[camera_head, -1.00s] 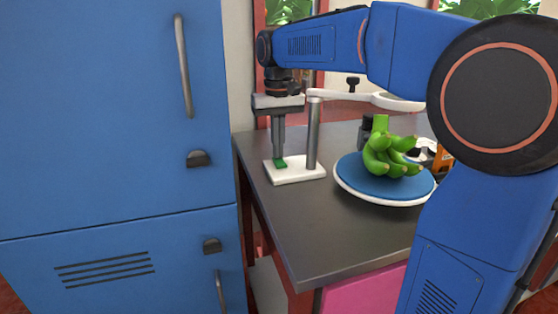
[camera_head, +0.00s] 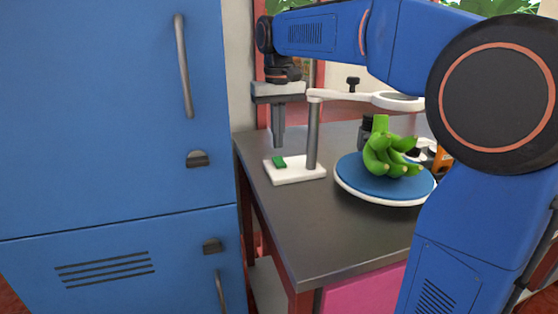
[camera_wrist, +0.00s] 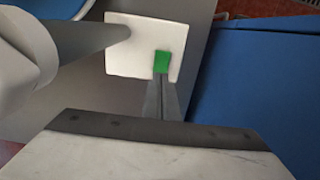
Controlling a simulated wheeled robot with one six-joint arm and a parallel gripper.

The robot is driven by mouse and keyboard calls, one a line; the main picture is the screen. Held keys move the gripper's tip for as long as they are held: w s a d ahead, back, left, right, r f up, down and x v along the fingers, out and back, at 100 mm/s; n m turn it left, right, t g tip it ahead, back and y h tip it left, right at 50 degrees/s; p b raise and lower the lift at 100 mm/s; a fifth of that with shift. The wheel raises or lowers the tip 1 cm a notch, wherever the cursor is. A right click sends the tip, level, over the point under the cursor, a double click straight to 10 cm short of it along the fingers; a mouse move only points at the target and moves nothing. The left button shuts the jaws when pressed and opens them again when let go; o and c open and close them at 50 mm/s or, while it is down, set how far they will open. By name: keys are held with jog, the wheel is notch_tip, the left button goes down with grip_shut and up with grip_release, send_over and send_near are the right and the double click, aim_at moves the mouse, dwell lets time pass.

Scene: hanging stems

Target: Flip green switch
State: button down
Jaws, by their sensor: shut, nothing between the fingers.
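The green switch (camera_head: 279,161) is a small block on the white base plate (camera_head: 297,174) of a stand on the dark counter. In the wrist view the green switch (camera_wrist: 161,62) lies near the edge of the plate (camera_wrist: 146,30). My gripper (camera_head: 278,146) points down with its fingers together and empty. Its tips are above and just behind the switch in the head view, apart from it. In the wrist view the fingertips (camera_wrist: 162,78) appear just below the switch, partly overlapping its lower edge.
A grey post (camera_head: 313,135) rises from the plate close to my gripper and carries a white arm (camera_head: 345,97). A blue round plate (camera_head: 355,178) with green bananas (camera_head: 385,160) stands to the right. A blue fridge (camera_head: 100,120) stands to the left. The front counter (camera_head: 300,235) is clear.

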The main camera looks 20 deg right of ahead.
aim_at(278, 158)
jog(key=shift+r, duration=1.8)
